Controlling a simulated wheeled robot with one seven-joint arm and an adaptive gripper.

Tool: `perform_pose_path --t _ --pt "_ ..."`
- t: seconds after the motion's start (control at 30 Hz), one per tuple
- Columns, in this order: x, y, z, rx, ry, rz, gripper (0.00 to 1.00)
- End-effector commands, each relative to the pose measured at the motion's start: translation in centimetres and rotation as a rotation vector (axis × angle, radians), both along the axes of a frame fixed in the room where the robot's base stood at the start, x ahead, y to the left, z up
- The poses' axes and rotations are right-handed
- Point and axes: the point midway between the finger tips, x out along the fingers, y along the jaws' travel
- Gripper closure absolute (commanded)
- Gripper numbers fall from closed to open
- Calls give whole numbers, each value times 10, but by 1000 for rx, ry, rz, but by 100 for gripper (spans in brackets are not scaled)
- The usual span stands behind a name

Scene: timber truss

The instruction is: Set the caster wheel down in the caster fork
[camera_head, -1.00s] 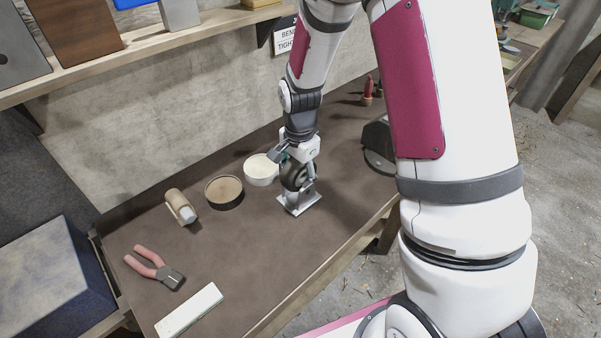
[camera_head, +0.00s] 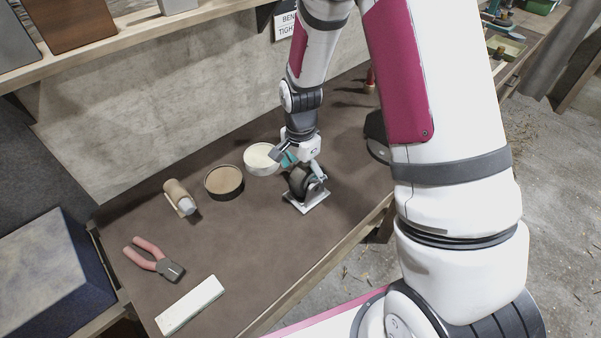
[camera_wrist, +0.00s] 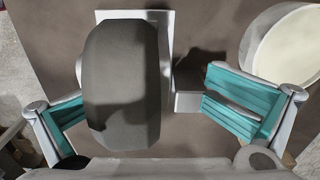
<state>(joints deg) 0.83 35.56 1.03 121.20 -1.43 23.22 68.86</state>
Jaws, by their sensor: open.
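The dark caster wheel (camera_head: 299,181) stands upright in the caster fork (camera_head: 316,198), whose pale metal base plate lies on the bench. In the wrist view the wheel (camera_wrist: 122,85) hides much of the fork plate (camera_wrist: 163,20), so I cannot tell how deep it is seated. My gripper (camera_head: 298,161) is just above the wheel, pointing down. In the wrist view my gripper (camera_wrist: 150,108) is open with its teal pads on either side of the wheel. The left pad is close to the wheel, and the right pad is clearly apart from it.
A cream-filled round tin (camera_head: 262,158) stands just behind and left of my gripper. A brown-topped tin (camera_head: 224,183), a tan roll-like object (camera_head: 180,197), pliers (camera_head: 155,260) and a whitish block (camera_head: 190,305) lie farther left. The bench front edge is close to the fork.

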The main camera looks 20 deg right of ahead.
Motion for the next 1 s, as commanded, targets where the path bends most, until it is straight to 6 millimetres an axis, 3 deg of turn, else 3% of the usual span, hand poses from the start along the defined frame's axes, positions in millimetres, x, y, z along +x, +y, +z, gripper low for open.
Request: perform_pose_path --t 0.2,0.33,0.7,1.0 --pt "-1 0 1 -1 2 0 7" --pt "0 0 13 -1 -1 -1 7" --pt "1 0 86 0 -4 0 7" --pt "0 0 118 0 -1 0 7"
